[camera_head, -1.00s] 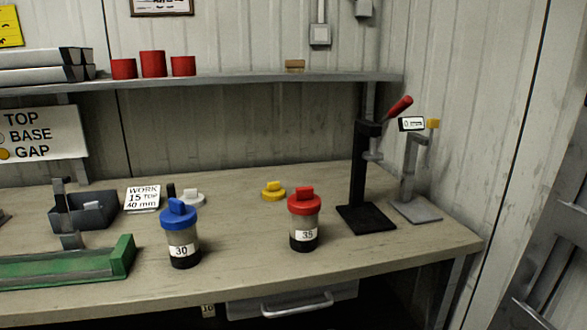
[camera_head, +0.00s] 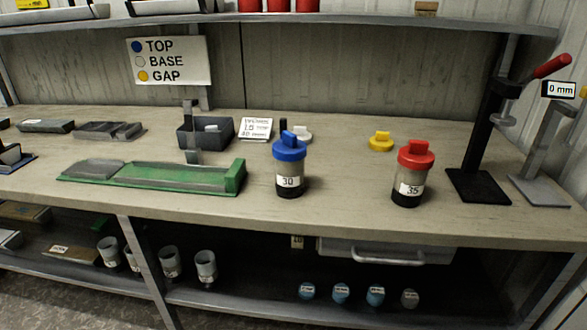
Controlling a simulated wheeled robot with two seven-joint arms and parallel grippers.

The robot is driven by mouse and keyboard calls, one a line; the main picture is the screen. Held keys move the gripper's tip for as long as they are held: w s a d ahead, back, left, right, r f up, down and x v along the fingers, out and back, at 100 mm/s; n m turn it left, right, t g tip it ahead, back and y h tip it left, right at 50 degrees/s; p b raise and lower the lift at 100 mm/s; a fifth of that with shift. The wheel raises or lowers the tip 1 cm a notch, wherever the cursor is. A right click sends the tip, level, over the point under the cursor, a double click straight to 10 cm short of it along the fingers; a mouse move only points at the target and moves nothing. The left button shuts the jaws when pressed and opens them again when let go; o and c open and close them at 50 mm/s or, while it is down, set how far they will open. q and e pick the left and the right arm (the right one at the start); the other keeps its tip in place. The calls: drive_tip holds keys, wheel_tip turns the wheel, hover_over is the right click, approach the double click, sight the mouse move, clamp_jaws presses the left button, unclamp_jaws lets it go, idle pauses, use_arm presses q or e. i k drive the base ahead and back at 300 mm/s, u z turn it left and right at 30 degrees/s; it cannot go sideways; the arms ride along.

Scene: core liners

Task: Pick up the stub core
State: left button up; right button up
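No piece is clearly marked as the stub core, so I cannot tell which one it is. Short grey core-like pieces lie at the left of the bench: one flat piece (camera_head: 45,126), a ribbed grey piece (camera_head: 108,131), and a grey length (camera_head: 95,170) in the left end of the green tray (camera_head: 165,180). Two upright clear liners with dark bottoms stand to the right: one with a blue cap (camera_head: 289,148) labelled 30, one with a red cap (camera_head: 416,155) labelled 35. Neither of my grippers is in view.
A yellow cap (camera_head: 381,141) and a white cap (camera_head: 301,134) lie on the bench (camera_head: 340,192). A grey bin (camera_head: 205,132) stands behind the tray. A black lever press (camera_head: 480,150) and a gauge stand (camera_head: 540,188) are at right. Grey cups (camera_head: 206,268) stand on the lower shelf.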

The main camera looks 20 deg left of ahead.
sight(289, 182)
drive_tip(key=z, duration=2.85)
drive_tip(key=k, duration=2)
drive_tip(key=u, duration=2.1)
